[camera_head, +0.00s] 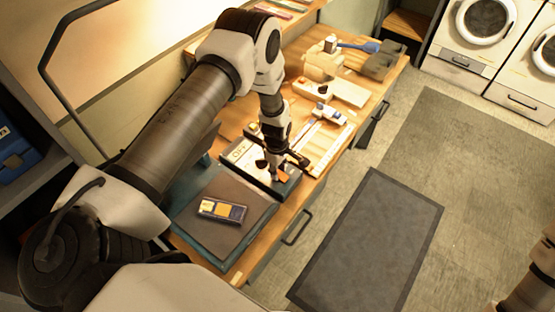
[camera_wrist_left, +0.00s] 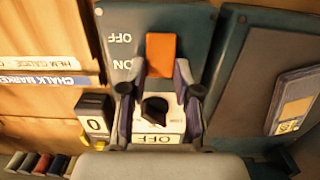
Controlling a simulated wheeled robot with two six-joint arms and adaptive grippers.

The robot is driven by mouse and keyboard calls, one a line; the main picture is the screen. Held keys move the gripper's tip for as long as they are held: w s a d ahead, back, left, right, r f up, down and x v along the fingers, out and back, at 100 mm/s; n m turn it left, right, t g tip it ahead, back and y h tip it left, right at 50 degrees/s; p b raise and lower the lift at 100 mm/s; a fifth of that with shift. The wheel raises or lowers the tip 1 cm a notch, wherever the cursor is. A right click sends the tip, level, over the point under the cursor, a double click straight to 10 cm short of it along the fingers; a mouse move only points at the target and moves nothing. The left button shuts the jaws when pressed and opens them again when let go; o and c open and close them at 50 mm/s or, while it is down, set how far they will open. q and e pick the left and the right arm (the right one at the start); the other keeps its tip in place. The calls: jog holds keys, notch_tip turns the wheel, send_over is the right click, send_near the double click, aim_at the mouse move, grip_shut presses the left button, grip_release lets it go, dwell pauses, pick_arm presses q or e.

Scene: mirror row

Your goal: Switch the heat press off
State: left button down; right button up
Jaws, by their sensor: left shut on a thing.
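The heat press has a teal-grey base and a dark pad (camera_head: 216,208) in the head view. Beside the pad is its control box (camera_wrist_left: 195,20), with OFF and ON printed in white in the left wrist view. An orange switch handle (camera_wrist_left: 161,52) stands on that box beside the two words; it also shows below my gripper in the head view (camera_head: 283,177). My left gripper (camera_wrist_left: 160,80) has its fingers on both sides of the handle and is shut on it. The handle's lower end is partly hidden between the fingertips. My right gripper is out of view.
A black knob (camera_wrist_left: 155,109) on a white plate marked OFF sits close to the fingers. A black block marked 0 (camera_wrist_left: 95,122) stands beside it. A patterned card (camera_head: 222,210) lies on the pad. Floor mat (camera_head: 370,240) and washers (camera_head: 484,22) are clear of the bench.

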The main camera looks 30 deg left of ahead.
pick_arm(q)
jog(key=c, duration=0.8)
grip_release()
jog(key=shift+c, duration=0.2)
jog(key=shift+d, duration=0.1)
notch_tip(320, 180, up, 12)
jog(key=shift+a, duration=0.2)
